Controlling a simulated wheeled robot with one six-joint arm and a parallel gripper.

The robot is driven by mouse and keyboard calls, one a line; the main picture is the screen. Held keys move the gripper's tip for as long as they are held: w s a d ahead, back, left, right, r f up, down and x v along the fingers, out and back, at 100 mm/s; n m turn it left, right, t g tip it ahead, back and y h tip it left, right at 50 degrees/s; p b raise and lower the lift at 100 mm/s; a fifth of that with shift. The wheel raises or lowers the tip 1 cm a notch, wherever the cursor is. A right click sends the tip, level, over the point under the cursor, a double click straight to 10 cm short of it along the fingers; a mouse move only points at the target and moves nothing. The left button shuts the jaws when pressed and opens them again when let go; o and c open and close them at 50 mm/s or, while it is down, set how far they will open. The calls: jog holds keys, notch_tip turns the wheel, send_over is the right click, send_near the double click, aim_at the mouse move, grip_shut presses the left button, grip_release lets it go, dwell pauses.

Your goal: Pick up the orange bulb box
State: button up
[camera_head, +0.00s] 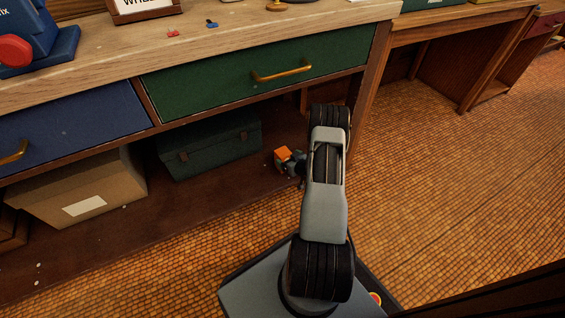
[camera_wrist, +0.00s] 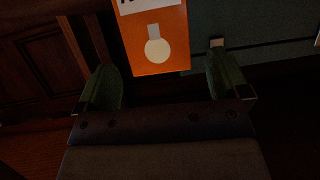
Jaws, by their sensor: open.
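The orange bulb box (camera_head: 282,153) is on the low shelf under the bench, toward the right end, partly hidden by my gripper in the head view. In the wrist view the orange bulb box (camera_wrist: 158,40) shows an orange face with a pale bulb picture and a white label at the top, cut off by the frame. My gripper (camera_wrist: 165,88) is open, one finger on each side of the box's lower end. The box appears between or just beyond the fingertips, with gaps on both sides. In the head view my gripper (camera_head: 291,161) is small and dark beside the box.
A dark green case (camera_head: 210,150) stands left of the box on the shelf, and a cardboard box (camera_head: 80,187) farther left. The bench with a green drawer (camera_head: 250,75) hangs above. A wooden leg (camera_head: 365,95) is close on the right. Open floor (camera_head: 460,190) lies right.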

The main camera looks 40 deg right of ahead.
aim_at(283, 154)
jog(key=b+x, duration=0.2)
jog(key=x, duration=0.2)
jog(key=shift+b, duration=0.35)
jog(key=shift+w+f, duration=0.2)
jog(key=shift+w, duration=0.4)
jog(key=c, duration=1)
